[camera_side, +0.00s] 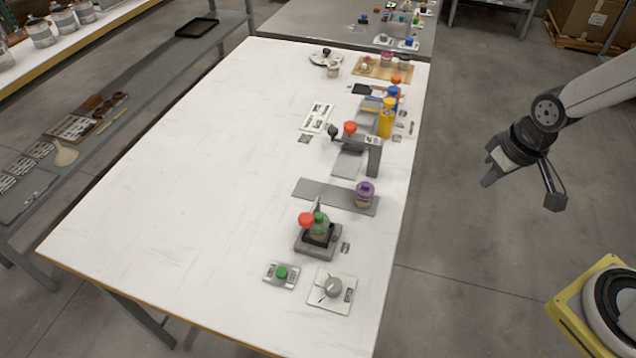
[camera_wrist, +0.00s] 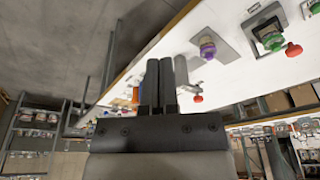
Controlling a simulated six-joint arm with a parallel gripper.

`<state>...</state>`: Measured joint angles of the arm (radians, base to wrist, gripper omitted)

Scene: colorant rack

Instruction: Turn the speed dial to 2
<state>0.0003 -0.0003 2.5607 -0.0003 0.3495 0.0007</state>
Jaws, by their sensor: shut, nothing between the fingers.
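The speed dial (camera_side: 332,287) is a grey round knob on a pale square plate with dark marks around it, near the front right of the white table. The setting it points to is too small to read. My gripper (camera_side: 488,183) hangs in the air off the right side of the table, well apart from the dial. In the wrist view my gripper (camera_wrist: 160,62) shows two dark fingers close together with nothing between them. The dial cannot be made out in the wrist view.
A green button box (camera_side: 281,273) sits left of the dial. Behind it stands a grey device (camera_side: 316,245) with a green-capped bottle and a red knob. A purple-capped jar (camera_side: 364,195) stands on a grey plate. The left of the white table (camera_side: 200,190) is clear.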

